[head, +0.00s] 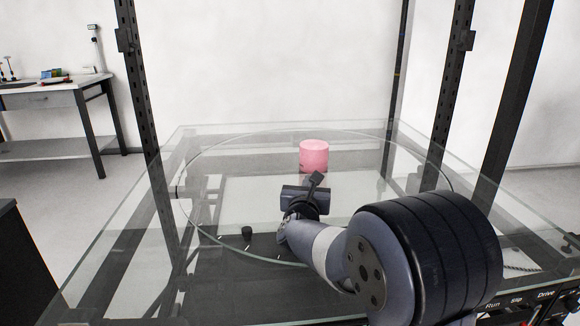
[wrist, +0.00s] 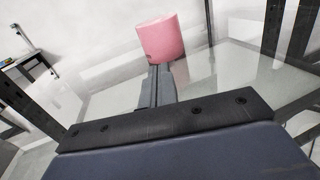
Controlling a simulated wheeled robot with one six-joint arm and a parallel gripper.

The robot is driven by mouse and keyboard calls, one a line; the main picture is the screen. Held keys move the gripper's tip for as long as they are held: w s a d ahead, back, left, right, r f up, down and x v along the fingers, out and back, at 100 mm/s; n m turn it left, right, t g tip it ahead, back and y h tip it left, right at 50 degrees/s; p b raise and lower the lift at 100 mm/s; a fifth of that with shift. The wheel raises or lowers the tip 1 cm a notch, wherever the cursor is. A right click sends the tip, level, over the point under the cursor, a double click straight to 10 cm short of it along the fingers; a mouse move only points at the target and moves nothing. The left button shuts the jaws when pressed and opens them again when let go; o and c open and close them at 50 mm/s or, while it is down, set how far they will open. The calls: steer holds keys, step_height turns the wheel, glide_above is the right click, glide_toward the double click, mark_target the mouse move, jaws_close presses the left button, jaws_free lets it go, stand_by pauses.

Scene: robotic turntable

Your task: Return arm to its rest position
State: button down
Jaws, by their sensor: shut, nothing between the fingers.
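My gripper (head: 316,178) is over the glass turntable, in front of the pink cylinder in the head view. In the wrist view my gripper (wrist: 157,72) has its fingers together, with nothing between them. The pink cylinder (head: 314,156) stands upright on the round glass plate (head: 215,160). It also shows in the wrist view (wrist: 161,40), just beyond the fingertips and tilted by the camera angle. From these views I cannot tell the exact gap between the fingertips and the cylinder. My arm reaches in from the lower right of the head view.
Dark perforated posts (head: 143,95) and (head: 452,90) rise around the glass top. A workbench (head: 55,97) with small items stands at the far left. The glass left of my arm is clear.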

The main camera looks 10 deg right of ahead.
mark_target(313, 161)
steer(key=p+x, duration=0.1)
steer(key=x, duration=0.9)
steer(key=shift+w+d+r, duration=0.1)
steer(key=shift+w, duration=0.25)
steer(key=shift+s, duration=0.2)
